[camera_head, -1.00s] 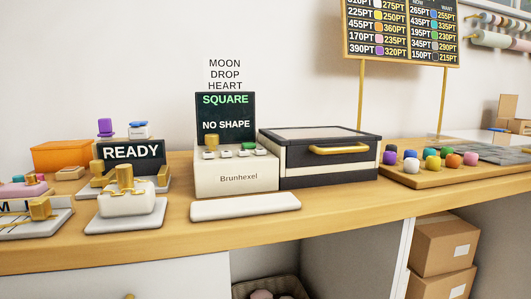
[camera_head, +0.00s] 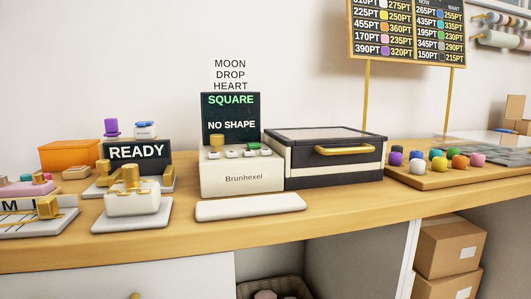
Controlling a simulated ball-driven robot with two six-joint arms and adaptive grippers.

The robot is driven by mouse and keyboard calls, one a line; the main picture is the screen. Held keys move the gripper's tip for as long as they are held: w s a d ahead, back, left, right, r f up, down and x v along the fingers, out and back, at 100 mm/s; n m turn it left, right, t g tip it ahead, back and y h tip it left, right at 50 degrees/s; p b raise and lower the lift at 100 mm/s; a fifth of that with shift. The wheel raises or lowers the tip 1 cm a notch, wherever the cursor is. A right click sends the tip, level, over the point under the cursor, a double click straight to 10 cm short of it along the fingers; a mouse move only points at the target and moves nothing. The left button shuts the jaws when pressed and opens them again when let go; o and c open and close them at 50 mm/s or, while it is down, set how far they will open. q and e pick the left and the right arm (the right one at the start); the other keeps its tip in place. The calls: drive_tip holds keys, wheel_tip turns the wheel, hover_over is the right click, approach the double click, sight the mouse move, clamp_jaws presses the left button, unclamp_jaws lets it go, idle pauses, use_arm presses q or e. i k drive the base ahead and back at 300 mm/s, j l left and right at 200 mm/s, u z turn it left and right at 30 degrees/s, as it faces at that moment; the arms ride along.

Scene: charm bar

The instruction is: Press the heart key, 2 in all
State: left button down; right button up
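The cream machine labelled Brunhexel (camera_head: 242,178) stands on the counter. Its top carries a row of small pale keys (camera_head: 232,154), a green key (camera_head: 253,146) and a gold knob (camera_head: 217,141). The key symbols are too small to read, so I cannot tell which is the heart key. Its dark screen (camera_head: 231,112) reads SQUARE in green and NO SHAPE in white. Above the screen, MOON, DROP and HEART (camera_head: 230,86) stand in dark letters. Neither of my grippers is in view.
A black and cream box with a gold handle (camera_head: 345,150) stands right of the machine. A white slab (camera_head: 250,207) lies before it. Left are a READY display (camera_head: 136,152) and a white block with a gold top (camera_head: 132,203). Coloured pieces sit on a wooden tray (camera_head: 418,178).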

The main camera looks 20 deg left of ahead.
sight(263, 152)
drive_tip(key=i+l+u, duration=0.15)
drive_tip(key=u, duration=0.35)
drive_tip(key=i+l+u, duration=0.15)
drive_tip(key=u, duration=0.35)
drive_tip(key=i+l+u, duration=0.1)
drive_tip(key=l, duration=0.3)
drive_tip(key=i+l, duration=0.2)
drive_tip(key=l, duration=0.2)
drive_tip(key=i+l+u, duration=0.15)
drive_tip(key=l, duration=0.2)
drive_tip(key=i+l+u, duration=0.1)
drive_tip(key=l, duration=0.35)
drive_tip(key=i+l+u, duration=0.1)
drive_tip(key=l, duration=0.3)
